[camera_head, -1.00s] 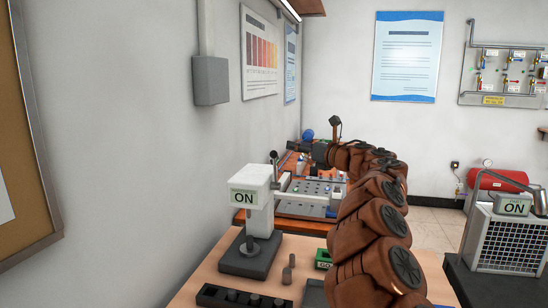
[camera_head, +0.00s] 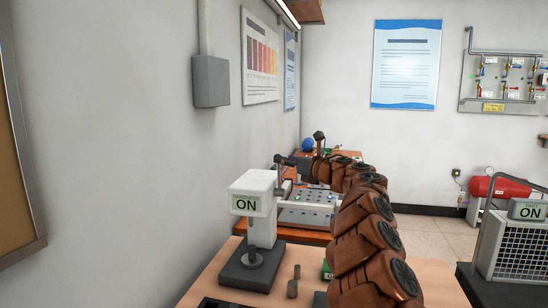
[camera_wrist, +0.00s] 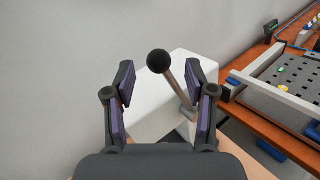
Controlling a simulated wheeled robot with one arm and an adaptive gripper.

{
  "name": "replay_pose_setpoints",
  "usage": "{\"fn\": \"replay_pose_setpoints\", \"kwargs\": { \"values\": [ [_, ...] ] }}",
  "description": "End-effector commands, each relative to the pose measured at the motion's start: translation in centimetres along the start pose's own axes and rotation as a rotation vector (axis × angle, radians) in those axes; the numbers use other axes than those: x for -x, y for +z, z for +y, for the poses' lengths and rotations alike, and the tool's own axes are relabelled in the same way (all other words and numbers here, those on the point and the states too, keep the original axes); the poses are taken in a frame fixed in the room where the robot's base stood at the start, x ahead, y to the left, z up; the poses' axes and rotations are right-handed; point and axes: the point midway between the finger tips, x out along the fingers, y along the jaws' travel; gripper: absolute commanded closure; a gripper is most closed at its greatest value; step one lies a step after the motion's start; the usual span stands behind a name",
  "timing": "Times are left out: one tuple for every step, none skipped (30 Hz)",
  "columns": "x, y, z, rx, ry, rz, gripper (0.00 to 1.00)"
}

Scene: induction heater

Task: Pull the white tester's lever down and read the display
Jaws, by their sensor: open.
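The white tester (camera_head: 261,182) stands upright on a dark base at the near table's left side. In the head view, my gripper (camera_head: 288,161) is just right of the tester's top.
A wall lies close to the left of the tester. On the near table (camera_head: 225,262) are a dark block with holes (camera_head: 217,303) and a small grey piece (camera_head: 294,283). A perforated workstation (camera_head: 308,205) stands behind. A caged unit (camera_head: 515,244) is at right.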

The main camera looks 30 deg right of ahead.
Motion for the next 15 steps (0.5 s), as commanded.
{"fn": "replay_pose_setpoints", "kwargs": {
  "values": [
    [-0.6,0.2,0.1,0.000,0.002,-0.001,0.45],
    [-0.9,0.3,0.1,0.001,0.002,-0.001,0.45],
    [-1.3,0.3,0.2,0.002,0.003,-0.001,0.45],
    [-1.6,0.2,0.2,0.002,0.004,-0.001,0.45],
    [-1.9,0.2,0.2,0.001,0.004,0.000,0.45],
    [-2.2,0.1,0.2,-0.001,0.004,0.001,0.45],
    [-2.4,0.1,0.2,-0.001,0.004,0.001,0.45],
    [-2.7,0.1,0.2,-0.001,0.004,0.002,0.45],
    [-3.0,0.1,0.2,-0.001,0.004,0.001,0.45],
    [-3.2,0.1,0.2,-0.001,0.004,0.001,0.45],
    [-3.3,0.0,0.3,-0.001,0.005,0.001,0.45],
    [-3.5,0.0,0.3,-0.001,0.005,0.002,0.45],
    [-3.7,0.0,0.3,0.000,0.005,0.002,0.45],
    [-3.8,0.0,0.3,0.000,0.005,0.002,0.45],
    [-3.9,0.0,0.3,0.000,0.005,0.002,0.45]
  ]
}}
